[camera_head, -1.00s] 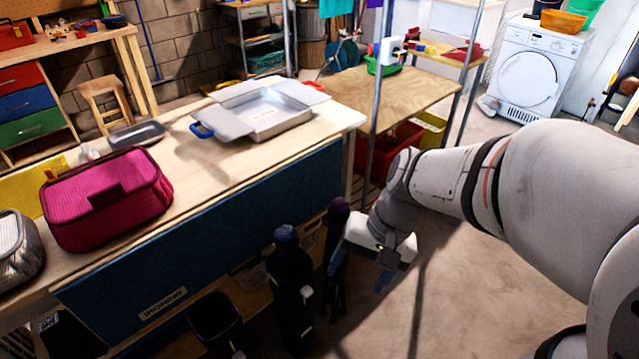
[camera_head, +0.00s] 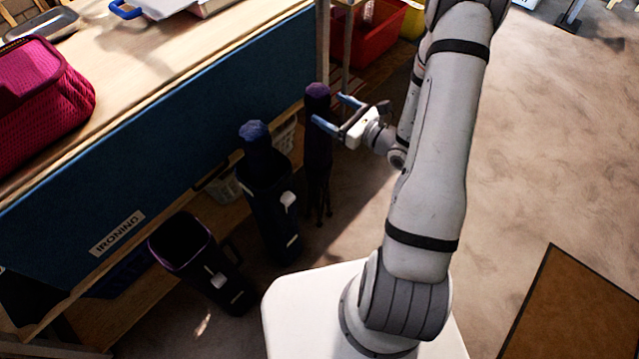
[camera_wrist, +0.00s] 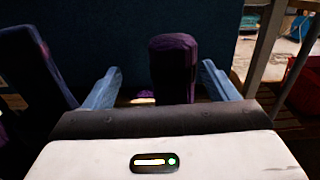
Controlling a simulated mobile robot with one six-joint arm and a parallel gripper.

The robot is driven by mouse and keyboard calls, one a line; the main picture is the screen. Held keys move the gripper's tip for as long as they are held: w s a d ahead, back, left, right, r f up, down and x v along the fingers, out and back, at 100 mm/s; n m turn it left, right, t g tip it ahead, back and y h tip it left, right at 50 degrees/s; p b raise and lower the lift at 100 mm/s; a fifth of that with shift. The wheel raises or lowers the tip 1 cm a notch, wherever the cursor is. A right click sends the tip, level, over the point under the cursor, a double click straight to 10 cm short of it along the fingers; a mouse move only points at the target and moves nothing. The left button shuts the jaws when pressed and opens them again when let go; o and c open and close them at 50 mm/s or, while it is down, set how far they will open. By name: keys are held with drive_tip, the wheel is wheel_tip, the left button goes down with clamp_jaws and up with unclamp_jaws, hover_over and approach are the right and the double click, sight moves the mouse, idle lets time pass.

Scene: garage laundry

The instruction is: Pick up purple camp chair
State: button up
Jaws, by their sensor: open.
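The purple camp chair (camera_head: 318,128) is folded into a narrow upright bundle with thin legs on the floor, beside the blue-fronted ironing bench. In the wrist view the purple camp chair (camera_wrist: 173,62) stands upright ahead, between the lines of the two fingers and nearer the right one. My gripper (camera_head: 338,112) is open and empty, just right of the chair's upper part. In the wrist view its blue fingers (camera_wrist: 160,70) are spread apart. I cannot tell whether a finger touches the chair.
A dark bundle with a blue top (camera_head: 254,133) stands left of the chair, and an open dark bin (camera_head: 180,240) farther left. The bench's blue panel (camera_head: 170,150) rises behind them. A red crate (camera_head: 378,38) sits beyond. The floor on the right is mostly clear.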

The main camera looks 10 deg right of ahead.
sight(312, 94)
drive_tip(key=shift+w+d+f+h, duration=0.15)
drive_tip(key=shift+w+f+h, duration=0.2)
drive_tip(key=shift+w, duration=0.2)
drive_tip(key=shift+w+a+r, duration=0.1)
drive_tip(key=shift+w+a, duration=0.1)
drive_tip(key=shift+w, duration=0.05)
drive_tip(key=x, duration=0.7)
drive_tip(key=shift+w+d+b, duration=0.15)
drive_tip(key=shift+w+b, duration=0.1)
drive_tip(key=shift+b, duration=0.1)
drive_tip(key=shift+c, duration=0.6)
clamp_jaws()
drive_tip(key=shift+r, duration=0.15)
